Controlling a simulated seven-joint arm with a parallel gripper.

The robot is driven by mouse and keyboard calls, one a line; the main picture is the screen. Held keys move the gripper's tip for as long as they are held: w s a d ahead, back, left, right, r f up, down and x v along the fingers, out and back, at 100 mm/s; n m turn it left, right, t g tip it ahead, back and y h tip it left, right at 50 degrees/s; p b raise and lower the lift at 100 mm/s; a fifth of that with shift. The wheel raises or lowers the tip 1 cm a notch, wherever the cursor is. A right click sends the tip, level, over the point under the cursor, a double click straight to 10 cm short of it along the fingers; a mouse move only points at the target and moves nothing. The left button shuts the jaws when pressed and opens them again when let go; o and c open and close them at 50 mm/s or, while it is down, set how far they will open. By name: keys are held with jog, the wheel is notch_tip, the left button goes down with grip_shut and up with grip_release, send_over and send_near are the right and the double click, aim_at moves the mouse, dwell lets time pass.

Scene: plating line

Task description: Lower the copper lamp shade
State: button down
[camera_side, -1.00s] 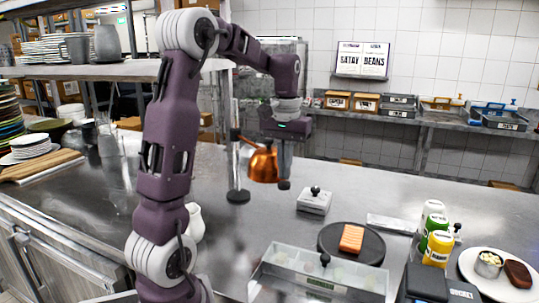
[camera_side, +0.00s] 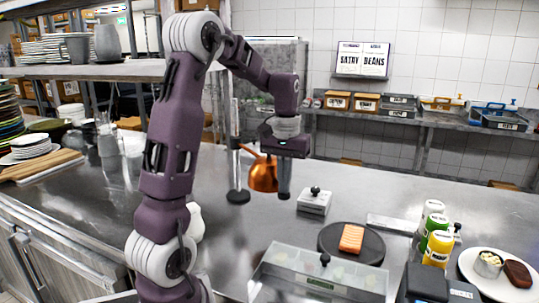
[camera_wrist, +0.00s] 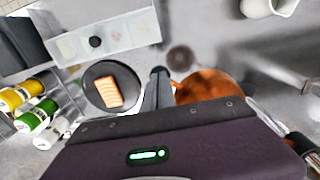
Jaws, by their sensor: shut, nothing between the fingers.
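The copper lamp shade (camera_side: 263,174) hangs above the steel counter beside an upright stand (camera_side: 238,172), with a thin copper arm rising to its upper left. In the wrist view, the shade (camera_wrist: 203,84) is partly hidden behind my gripper's body. My gripper (camera_side: 284,194) points down, its fingers shut and empty, just right of the shade in the side view. Its fingertips (camera_wrist: 160,73) show beside the shade in the wrist view. I cannot tell whether the fingers touch the shade.
A dark round plate with a salmon piece (camera_side: 351,238) lies front right, behind a clear lidded box (camera_side: 320,275). A small grey box with a black knob (camera_side: 314,201) stands right of my gripper. Bottles (camera_side: 437,247) and a white plate (camera_side: 478,262) are farther right.

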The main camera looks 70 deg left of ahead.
jog(key=shift+f, duration=1.55)
jog(key=shift+r, duration=4.5)
jog(key=s+d+r+m+t, duration=0.2)
jog(key=s+d+m, duration=0.1)
jog(key=d, duration=0.5)
jog(key=s+d+r+m+t, duration=0.15)
jog(key=s+d, duration=0.25)
jog(key=d, duration=0.4)
jog(key=s+d+f+m+t, duration=0.2)
jog(key=s+d+f+m, duration=0.1)
jog(key=s+d, duration=0.3)
jog(key=shift+s+d+f+m, duration=0.25)
jog(key=shift+s+f+m, duration=0.15)
jog(key=shift+s+m, duration=0.5)
jog(key=shift+s, duration=0.1)
